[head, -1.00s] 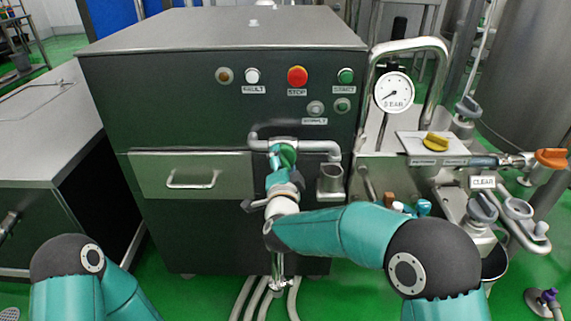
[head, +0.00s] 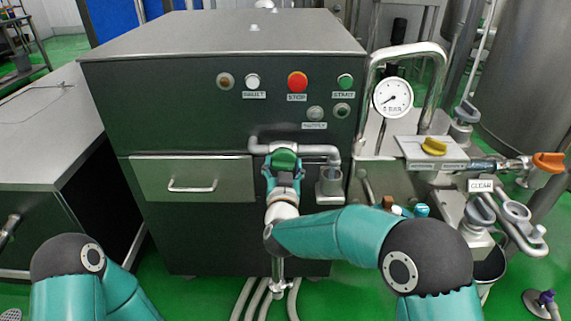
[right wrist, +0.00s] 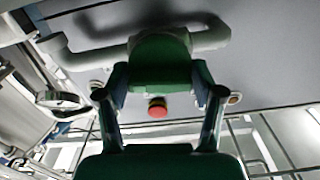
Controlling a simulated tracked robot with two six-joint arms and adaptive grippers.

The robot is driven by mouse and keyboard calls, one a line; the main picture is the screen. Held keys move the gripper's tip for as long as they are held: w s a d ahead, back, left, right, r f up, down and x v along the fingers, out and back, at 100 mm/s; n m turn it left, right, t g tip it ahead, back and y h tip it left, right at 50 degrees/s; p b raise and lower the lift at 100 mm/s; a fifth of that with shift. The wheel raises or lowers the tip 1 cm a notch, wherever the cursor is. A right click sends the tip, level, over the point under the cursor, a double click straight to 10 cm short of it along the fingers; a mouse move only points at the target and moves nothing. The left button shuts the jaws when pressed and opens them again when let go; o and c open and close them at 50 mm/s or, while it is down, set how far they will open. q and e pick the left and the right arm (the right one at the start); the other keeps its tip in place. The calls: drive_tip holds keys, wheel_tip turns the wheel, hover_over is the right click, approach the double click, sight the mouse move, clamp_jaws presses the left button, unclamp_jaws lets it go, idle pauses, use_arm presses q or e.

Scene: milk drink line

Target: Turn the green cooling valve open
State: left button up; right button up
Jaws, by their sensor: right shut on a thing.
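The green cooling valve (head: 284,158) sits on a grey pipe at the front of the dark cabinet. Its green handle looks broad and lies crosswise in the head view. My right gripper (head: 284,174) is shut on the handle, one finger at each side. In the right wrist view the green handle (right wrist: 160,58) sits between my right fingers (right wrist: 160,84), in front of the pale pipe. My left arm shows at the lower left of the head view, but its gripper is out of the picture.
Above the valve, the panel carries a red STOP button (head: 297,82) and a green START button (head: 345,82). A pressure gauge (head: 393,97), a yellow knob (head: 433,146) and an orange handle (head: 549,162) stand to the right.

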drive_tip(key=shift+f+n, duration=0.25)
drive_tip(key=shift+n, duration=0.35)
drive_tip(key=shift+f, duration=0.1)
drive_tip(key=o, duration=1)
drive_tip(key=shift+w, duration=0.1)
drive_tip(key=shift+s+r, duration=0.2)
drive_tip(key=shift+s, duration=0.25)
drive_tip(key=s, duration=1.1)
drive_tip(key=shift+s+f, duration=0.1)
